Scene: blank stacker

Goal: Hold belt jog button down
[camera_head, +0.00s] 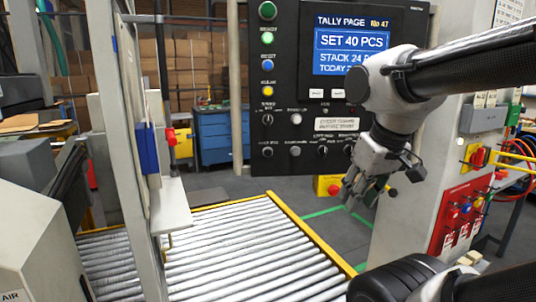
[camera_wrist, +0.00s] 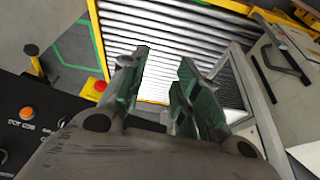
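The dark control panel (camera_head: 315,125) stands at the centre, with round buttons and knobs under a blue tally screen. I cannot read which control is labelled belt jog. A white button (camera_head: 296,118) and a dark button (camera_head: 295,151) sit in its lower rows. My gripper (camera_head: 362,190) hangs in front of and below the panel's lower right, apart from its buttons. In the wrist view its green-padded fingers (camera_wrist: 160,88) are spread with an empty gap. That view also shows an orange button (camera_wrist: 27,113) on a dark panel at left; its label is unclear.
The roller conveyor (camera_head: 235,250) with yellow side rails runs below. A red emergency button on a yellow box (camera_head: 329,186) stands low beyond my gripper. Grey floor (camera_head: 335,232) lies right of the conveyor.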

